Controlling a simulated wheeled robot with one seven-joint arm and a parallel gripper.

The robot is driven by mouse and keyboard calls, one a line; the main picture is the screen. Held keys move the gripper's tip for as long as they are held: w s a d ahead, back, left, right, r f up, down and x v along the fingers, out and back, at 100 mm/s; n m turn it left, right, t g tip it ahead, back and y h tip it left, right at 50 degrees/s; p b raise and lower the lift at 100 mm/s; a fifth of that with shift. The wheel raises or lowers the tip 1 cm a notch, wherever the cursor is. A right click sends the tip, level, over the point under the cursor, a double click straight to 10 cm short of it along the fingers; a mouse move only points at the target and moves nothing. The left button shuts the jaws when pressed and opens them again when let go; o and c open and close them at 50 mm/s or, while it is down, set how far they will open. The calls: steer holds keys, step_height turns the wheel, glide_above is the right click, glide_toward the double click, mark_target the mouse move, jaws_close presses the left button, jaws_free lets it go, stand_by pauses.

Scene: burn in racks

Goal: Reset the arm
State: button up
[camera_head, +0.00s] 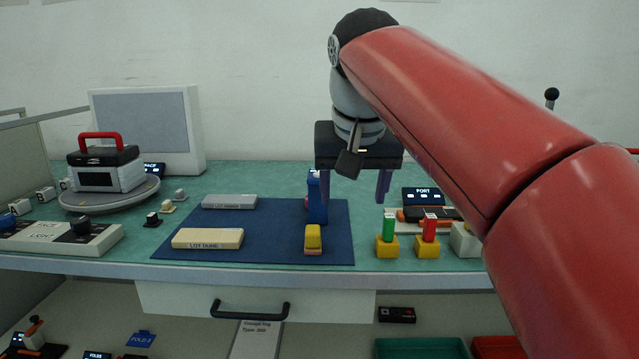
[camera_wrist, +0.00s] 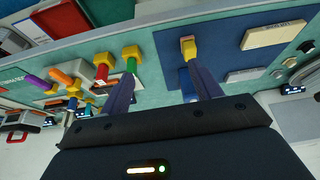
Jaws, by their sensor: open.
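My red arm reaches in from the right in the head view. My gripper (camera_head: 355,190) points down over the right part of the blue mat (camera_head: 275,245). Its two purple fingers are spread apart, with nothing between them that I can tell is held. In the wrist view my gripper (camera_wrist: 163,85) also shows its fingers wide apart. A blue upright block (camera_head: 318,205) stands on the mat close to the left finger in the head view; I cannot tell whether they touch. A yellow block (camera_head: 313,240) sits at the mat's front right and shows in the wrist view (camera_wrist: 188,47).
On the mat lie a cream plate (camera_head: 207,239) and a grey plate (camera_head: 229,202). Yellow stands hold a green piece (camera_head: 389,224) and a red piece (camera_head: 429,228) right of the mat. A turntable (camera_head: 108,198) carries a red-handled case (camera_head: 103,168). A drawer handle (camera_head: 249,311) is below.

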steer(key=s+d+f, duration=0.5)
steer(key=s+f, duration=0.4)
steer(key=f, duration=0.3)
steer(key=s+d+f, duration=0.5)
steer(key=s+f, duration=0.4)
steer(key=f, duration=0.4)
steer(key=shift+s+d+t, duration=0.2)
steer(key=shift+t, duration=0.2)
